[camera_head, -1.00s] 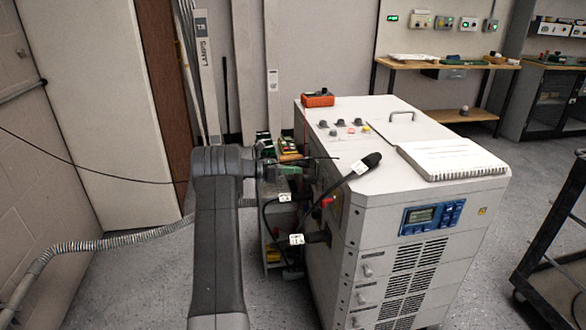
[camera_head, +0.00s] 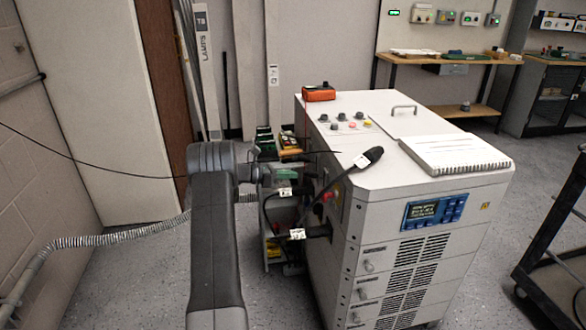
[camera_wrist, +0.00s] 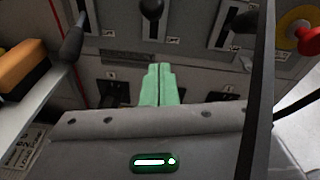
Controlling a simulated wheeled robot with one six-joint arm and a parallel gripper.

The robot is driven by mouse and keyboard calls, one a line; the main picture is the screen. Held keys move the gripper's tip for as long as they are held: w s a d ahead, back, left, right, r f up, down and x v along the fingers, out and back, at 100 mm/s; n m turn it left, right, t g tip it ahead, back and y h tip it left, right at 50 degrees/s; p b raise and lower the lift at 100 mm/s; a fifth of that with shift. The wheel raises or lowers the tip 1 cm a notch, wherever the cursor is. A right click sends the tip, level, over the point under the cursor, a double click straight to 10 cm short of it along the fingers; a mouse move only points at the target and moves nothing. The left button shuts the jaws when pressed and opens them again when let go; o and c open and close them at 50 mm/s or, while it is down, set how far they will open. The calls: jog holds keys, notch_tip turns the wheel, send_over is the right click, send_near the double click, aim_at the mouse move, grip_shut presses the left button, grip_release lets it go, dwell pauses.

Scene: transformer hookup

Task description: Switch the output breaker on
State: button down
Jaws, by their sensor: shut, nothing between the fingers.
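The light grey power cabinet (camera_head: 440,230) stands right of centre in the head view, its side panel facing my arm. My gripper (camera_head: 290,175) is at that side panel, partly hidden by my arm. In the wrist view my gripper (camera_wrist: 157,70) shows two green fingers pressed together, empty. They point at the lower part of a grey panel (camera_wrist: 190,62) with vertical slots and black-knobbed levers (camera_wrist: 151,9). Dark switch-like recesses (camera_wrist: 115,92) sit beside and behind the fingertips. I cannot tell which is the output breaker, its position, or whether the fingers touch it.
A black cable crosses the right of the wrist view close to my gripper. A red knob on yellow (camera_wrist: 307,37) is at upper right. An orange meter (camera_head: 319,93) sits on the cabinet top. A cart (camera_head: 560,250) stands at right. Floor between cabinet and cart is clear.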

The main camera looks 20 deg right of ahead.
jog(key=r+p+v, duration=0.1)
jog(key=v, duration=0.9)
jog(key=shift+d, duration=0.2)
jog(key=s+d+f+h+b, duration=0.1)
jog(key=d+f+h+b, duration=0.2)
jog(key=d+b, duration=0.3)
jog(key=s+d+f+g+h+b, duration=0.1)
jog(key=d+f+h+b, duration=0.1)
jog(key=d+b, duration=0.5)
jog(key=shift+f+h, duration=0.4)
jog(key=shift+h, duration=0.4)
jog(key=shift+d, duration=0.1)
